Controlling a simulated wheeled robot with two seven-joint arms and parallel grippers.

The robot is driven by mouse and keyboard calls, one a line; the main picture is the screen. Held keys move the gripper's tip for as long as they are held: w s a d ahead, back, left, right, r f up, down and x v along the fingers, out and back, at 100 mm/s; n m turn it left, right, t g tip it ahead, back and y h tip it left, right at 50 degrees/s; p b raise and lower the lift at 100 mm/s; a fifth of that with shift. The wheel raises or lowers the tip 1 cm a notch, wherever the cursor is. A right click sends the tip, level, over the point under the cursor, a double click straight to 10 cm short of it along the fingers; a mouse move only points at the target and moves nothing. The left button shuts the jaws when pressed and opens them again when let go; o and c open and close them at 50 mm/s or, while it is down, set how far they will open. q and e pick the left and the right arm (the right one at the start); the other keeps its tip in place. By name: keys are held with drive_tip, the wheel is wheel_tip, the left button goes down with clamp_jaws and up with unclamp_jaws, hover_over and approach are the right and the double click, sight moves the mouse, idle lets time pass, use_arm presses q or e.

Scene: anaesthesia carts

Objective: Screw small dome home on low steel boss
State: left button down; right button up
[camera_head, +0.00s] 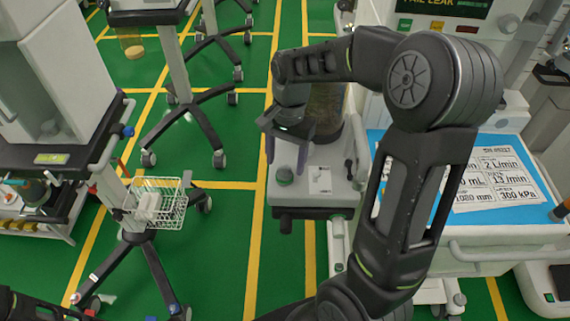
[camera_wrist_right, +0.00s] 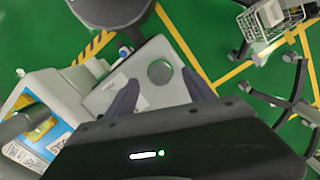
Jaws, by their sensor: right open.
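A small round grey-green dome-like piece (camera_head: 285,174) sits on the pale top of a grey unit (camera_head: 340,200). It also shows as a round disc in the right wrist view (camera_wrist_right: 159,72). I cannot tell the dome from the steel boss, or whether the two are together. My right gripper (camera_head: 286,162) is above this piece, pointing down. Its fingers (camera_wrist_right: 161,90) are apart and empty, with the disc showing between and beyond their tips. My left gripper is not in view.
A white label lies right of the round piece (camera_head: 320,181). A dark cylinder (camera_head: 325,105) stands behind on the unit. A blue-topped cart with a printed sheet (camera_head: 490,175) is at right. A wire basket (camera_head: 160,203) on a stand is at left, with green floor between.

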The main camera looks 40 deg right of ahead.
sight(286, 165)
drive_tip(key=r, duration=0.5)
drive_tip(key=shift+w+d+r, duration=0.15)
drive_tip(key=shift+d+r, duration=0.15)
